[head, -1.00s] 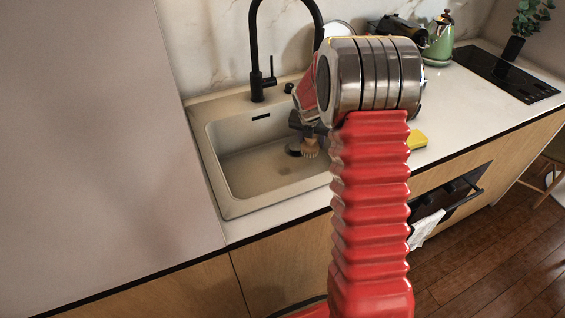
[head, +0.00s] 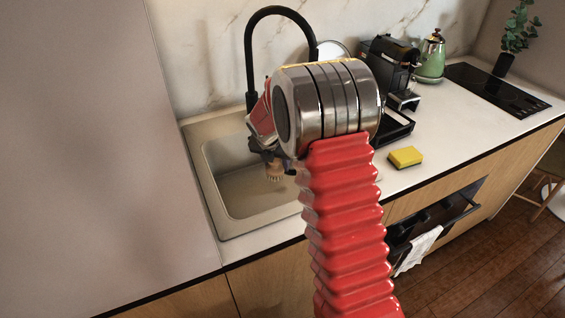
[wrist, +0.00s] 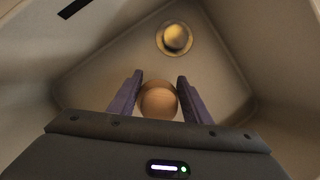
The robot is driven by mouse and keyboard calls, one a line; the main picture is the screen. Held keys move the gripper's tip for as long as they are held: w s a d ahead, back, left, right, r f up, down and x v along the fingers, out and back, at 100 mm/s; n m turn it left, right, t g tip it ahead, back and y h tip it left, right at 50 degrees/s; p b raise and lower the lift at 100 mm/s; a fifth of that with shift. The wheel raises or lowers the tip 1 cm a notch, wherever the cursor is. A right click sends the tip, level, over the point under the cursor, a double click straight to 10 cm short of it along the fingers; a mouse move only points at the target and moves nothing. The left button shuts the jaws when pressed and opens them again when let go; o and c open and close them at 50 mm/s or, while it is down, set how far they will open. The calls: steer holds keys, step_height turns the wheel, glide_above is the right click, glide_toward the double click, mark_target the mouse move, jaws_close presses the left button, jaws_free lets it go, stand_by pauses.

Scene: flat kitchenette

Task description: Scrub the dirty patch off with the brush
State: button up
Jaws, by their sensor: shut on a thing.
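The brush (head: 275,174) has pale bristles and hangs below my gripper (head: 268,155) inside the sink. In the wrist view its round wooden top (wrist: 159,99) sits between the two purple-grey fingers of my gripper (wrist: 160,77), which is shut on it. The bristles point down; whether they touch the sink floor cannot be told. The beige sink (head: 245,205) lies under my gripper. I cannot clearly make out a dirty patch; my arm and the brush cover part of the basin.
A round drain (wrist: 174,38) is in the sink floor. A black faucet (head: 250,65) arches behind my gripper. A yellow sponge (head: 405,157) lies on the counter to the right, with a black coffee machine (head: 390,65) and a green kettle (head: 432,57) behind it.

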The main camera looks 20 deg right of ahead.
mark_target(288, 180)
steer(key=shift+f, duration=0.1)
stand_by(0.3)
steer(key=shift+d+f, duration=0.15)
steer(key=shift+f, duration=3.7)
steer(key=shift+d+r, duration=0.15)
steer(key=shift+d, duration=0.2)
steer(key=shift+c, duration=0.5)
steer(key=shift+d+f, duration=0.25)
steer(key=shift+d, duration=0.1)
steer(key=shift+w+d, duration=0.15)
steer(key=shift+d, duration=1.05)
steer(key=shift+a+r, duration=0.1)
steer(key=shift+a, duration=1.9)
steer(key=shift+r, duration=3.95)
